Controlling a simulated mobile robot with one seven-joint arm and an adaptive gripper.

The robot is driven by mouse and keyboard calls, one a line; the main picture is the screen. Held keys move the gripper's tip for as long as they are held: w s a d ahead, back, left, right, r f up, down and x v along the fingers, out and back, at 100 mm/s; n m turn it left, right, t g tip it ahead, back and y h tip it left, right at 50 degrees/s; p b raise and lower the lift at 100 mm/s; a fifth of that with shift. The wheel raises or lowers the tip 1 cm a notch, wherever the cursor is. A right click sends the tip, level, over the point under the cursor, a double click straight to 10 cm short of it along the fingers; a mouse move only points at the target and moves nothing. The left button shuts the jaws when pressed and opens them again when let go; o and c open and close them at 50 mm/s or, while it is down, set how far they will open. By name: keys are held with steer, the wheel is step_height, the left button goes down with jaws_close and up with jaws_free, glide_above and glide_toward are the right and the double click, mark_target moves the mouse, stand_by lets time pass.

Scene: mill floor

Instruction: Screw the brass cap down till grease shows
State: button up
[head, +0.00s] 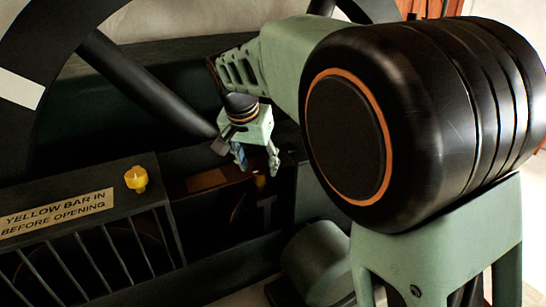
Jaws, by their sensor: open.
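My gripper (257,164) hangs fingers-down near the middle of the head view, open. A small brownish cap-like piece (260,181), likely the brass cap, stands on the dark machine just below the fingertips. A gap seems to show between the fingers and it, and nothing is visible between the fingers. The piece is small and in shadow. I cannot tell how far down it is screwed, and I see no grease.
My arm blocks the right side.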

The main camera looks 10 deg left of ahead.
mark_target(260, 171)
steer(key=shift+x, duration=1.8)
steer(key=c, duration=1.1)
steer(key=shift+c, duration=0.2)
